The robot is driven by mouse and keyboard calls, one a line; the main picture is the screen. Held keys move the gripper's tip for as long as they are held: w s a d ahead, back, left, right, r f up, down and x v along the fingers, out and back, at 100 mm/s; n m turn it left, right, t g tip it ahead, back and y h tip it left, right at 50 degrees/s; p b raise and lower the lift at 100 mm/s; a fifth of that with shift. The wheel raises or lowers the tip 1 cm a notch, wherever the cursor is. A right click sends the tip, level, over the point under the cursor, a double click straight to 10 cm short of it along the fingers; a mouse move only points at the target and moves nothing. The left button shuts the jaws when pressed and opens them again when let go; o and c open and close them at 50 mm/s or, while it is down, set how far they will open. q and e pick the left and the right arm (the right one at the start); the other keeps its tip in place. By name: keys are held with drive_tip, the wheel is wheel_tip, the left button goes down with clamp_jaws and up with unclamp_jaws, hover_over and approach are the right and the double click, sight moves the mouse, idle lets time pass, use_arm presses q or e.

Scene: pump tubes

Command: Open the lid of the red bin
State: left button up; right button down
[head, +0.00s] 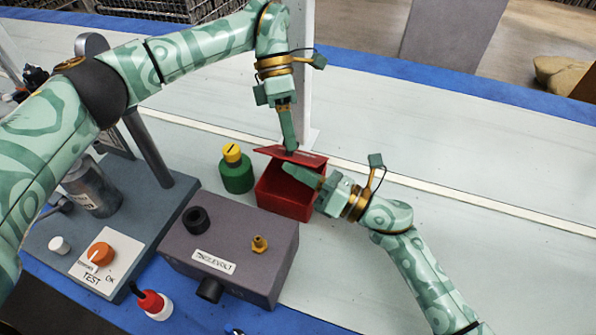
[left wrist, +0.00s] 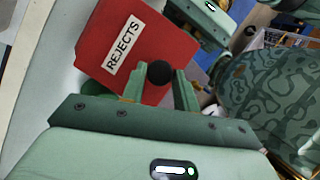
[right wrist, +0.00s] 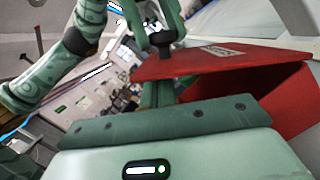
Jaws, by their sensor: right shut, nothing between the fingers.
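The red bin (head: 284,198) stands behind the grey-purple box, and its lid (head: 305,157) is tilted up, leaving a gap at the front. In the left wrist view the lid (left wrist: 130,45) carries a REJECTS label and a black knob (left wrist: 159,72). My left gripper (head: 291,150) comes down from above, its fingers shut on either side of the knob. My right gripper (head: 290,168) is shut and empty, its tips at the opening below the raised lid. The right wrist view shows the lid (right wrist: 220,62) above the bin's open side (right wrist: 275,100).
A green bottle with a yellow cap (head: 236,170) stands close left of the bin. The grey-purple box (head: 225,255) with a black port and brass fitting is in front. A test stand (head: 110,235) is at left.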

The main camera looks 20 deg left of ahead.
use_arm(q)
drive_tip(key=o, duration=0.4)
drive_tip(key=shift+s+f, duration=0.1)
drive_tip(key=shift+f, duration=0.2)
drive_tip(key=shift+c, duration=0.2)
use_arm(e)
drive_tip(key=shift+w+r, duration=0.25)
drive_tip(key=shift+r, duration=0.05)
use_arm(q)
drive_tip(key=shift+r, duration=0.1)
